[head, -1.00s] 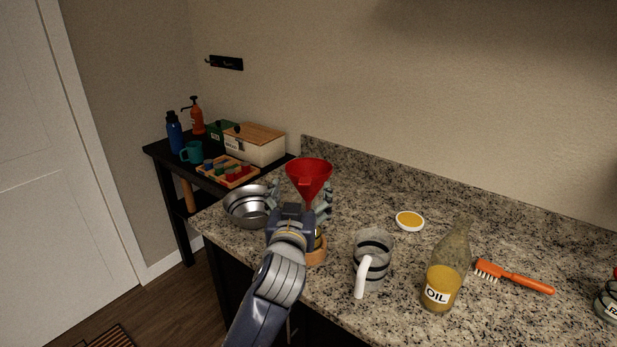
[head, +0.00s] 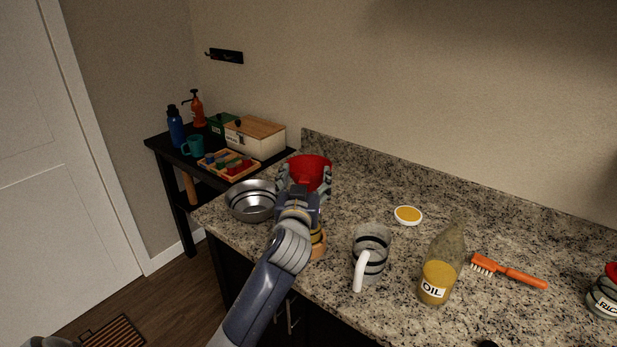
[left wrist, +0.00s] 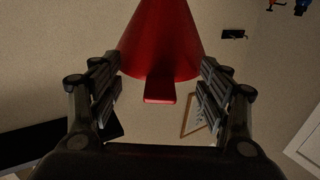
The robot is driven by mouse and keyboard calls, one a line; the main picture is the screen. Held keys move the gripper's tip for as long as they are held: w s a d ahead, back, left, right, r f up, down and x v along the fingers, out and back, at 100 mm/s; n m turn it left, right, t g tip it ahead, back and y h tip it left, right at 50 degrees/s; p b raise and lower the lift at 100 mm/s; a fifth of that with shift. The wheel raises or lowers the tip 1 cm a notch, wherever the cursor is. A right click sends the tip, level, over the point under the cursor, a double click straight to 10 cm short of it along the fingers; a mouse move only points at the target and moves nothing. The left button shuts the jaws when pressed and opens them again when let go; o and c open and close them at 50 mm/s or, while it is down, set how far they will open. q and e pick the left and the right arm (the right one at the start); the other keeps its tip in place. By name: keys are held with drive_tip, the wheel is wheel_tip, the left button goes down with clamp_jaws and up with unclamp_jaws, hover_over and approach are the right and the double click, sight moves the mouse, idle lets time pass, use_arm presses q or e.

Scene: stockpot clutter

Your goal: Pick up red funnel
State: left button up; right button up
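The red funnel (head: 310,172) is on the far side of my left gripper (head: 304,176) in the head view, wide mouth up, its lower part hidden by the gripper. In the left wrist view the red cone (left wrist: 160,40) with its tab fills the space between the fingers of my left gripper (left wrist: 160,75). The fingers are spread, one on each side of the funnel. They are close to its sides, and I cannot tell whether they touch. My right gripper is not in view.
A metal bowl (head: 252,203) stands left of the gripper, and a wooden item (head: 318,246) is partly hidden below it. A striped mug (head: 371,250), oil bottle (head: 440,270), lid (head: 408,215) and orange brush (head: 510,272) lie to the right on the granite counter (head: 370,185).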

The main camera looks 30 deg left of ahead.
use_arm(q)
clamp_jaws()
drive_tip(key=shift+r, duration=0.1)
